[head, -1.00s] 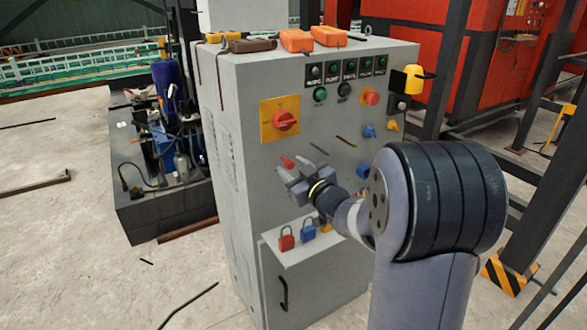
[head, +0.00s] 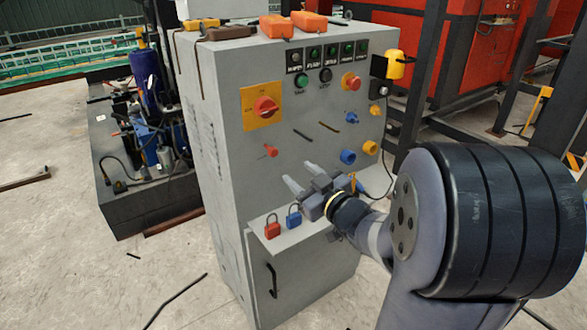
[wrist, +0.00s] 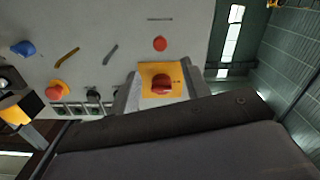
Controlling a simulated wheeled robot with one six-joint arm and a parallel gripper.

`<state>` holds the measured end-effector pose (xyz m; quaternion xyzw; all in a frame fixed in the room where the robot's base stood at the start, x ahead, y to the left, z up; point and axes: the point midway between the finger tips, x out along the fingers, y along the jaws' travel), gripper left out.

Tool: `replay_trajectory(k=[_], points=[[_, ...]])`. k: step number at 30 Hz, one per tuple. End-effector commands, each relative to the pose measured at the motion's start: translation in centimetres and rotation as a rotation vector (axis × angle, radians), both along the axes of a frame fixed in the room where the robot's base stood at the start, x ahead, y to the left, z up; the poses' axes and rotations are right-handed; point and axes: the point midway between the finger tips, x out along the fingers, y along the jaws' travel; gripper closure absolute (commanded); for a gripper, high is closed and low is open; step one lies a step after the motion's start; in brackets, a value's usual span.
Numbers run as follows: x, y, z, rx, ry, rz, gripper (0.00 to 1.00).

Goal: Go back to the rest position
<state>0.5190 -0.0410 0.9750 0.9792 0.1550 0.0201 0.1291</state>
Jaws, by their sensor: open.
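My gripper (head: 303,188) is in front of the lower part of the grey control cabinet (head: 225,130) in the head view. Its two fingers are apart with nothing between them. It hangs near the small shelf (head: 283,238), which holds a red padlock (head: 272,227) and a blue padlock (head: 293,216). Above it on the panel are a red rotary switch on a yellow plate (head: 264,107) and a red peg (head: 271,150). The wrist view shows the panel with the red switch (wrist: 161,84) and the red peg (wrist: 160,43); a dark part of my arm fills the bottom.
Orange boxes (head: 275,26) lie on the cabinet top. Blue and yellow connectors (head: 348,157) stick out of the panel, and a yellow lamp (head: 395,65) is at its right edge. A hydraulic unit (head: 150,130) stands left. The floor at front left is mostly open.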

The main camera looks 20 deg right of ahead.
Motion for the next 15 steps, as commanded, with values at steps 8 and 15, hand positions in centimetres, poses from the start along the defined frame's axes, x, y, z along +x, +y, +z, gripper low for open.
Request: replay_trajectory(k=[8,15], points=[[-0.29,-0.07,0.0,0.001,0.0,0.0,0.55],[0.48,0.19,-0.04,0.001,0.001,0.002,0.55]])
